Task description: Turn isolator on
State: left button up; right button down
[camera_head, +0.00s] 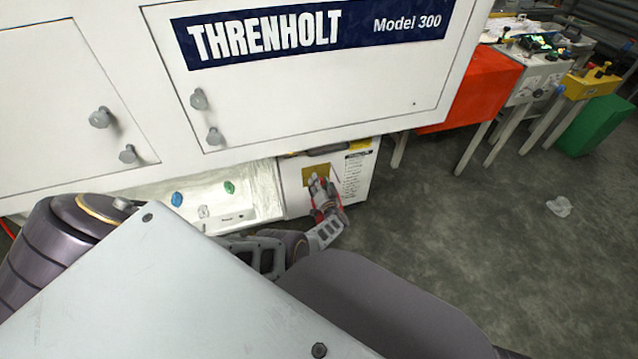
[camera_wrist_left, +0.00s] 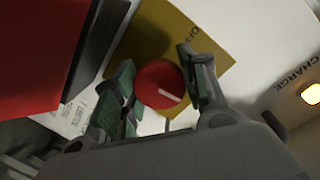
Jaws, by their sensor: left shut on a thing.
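The isolator is a round red knob (camera_wrist_left: 157,84) with a white line on its face, mounted on a yellow plate (camera_wrist_left: 150,32) lettered "OFF". The white line points toward the lower right of the left wrist view. My left gripper (camera_head: 319,184) reaches the white panel below the big cabinet. In the left wrist view its green-padded fingers (camera_wrist_left: 160,88) are on either side of the knob, shut on it. In the head view the gripper hides the knob, and part of the yellow plate (camera_head: 316,169) shows. My right gripper is not in view.
The white Threnholt cabinet (camera_head: 300,100) overhangs the panel. A lit button (camera_wrist_left: 312,93) marked "CHARGE" is at the right of the wrist view. A red block (camera_wrist_left: 35,50) is close at left. Grey floor (camera_head: 480,240) lies open at right, with a crumpled clear item (camera_head: 559,206).

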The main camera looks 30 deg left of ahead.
pick_arm(q)
jog(key=shift+m, duration=0.6)
jog(key=o, duration=1)
jog(key=shift+w, duration=0.1)
jog(key=shift+o, duration=0.2)
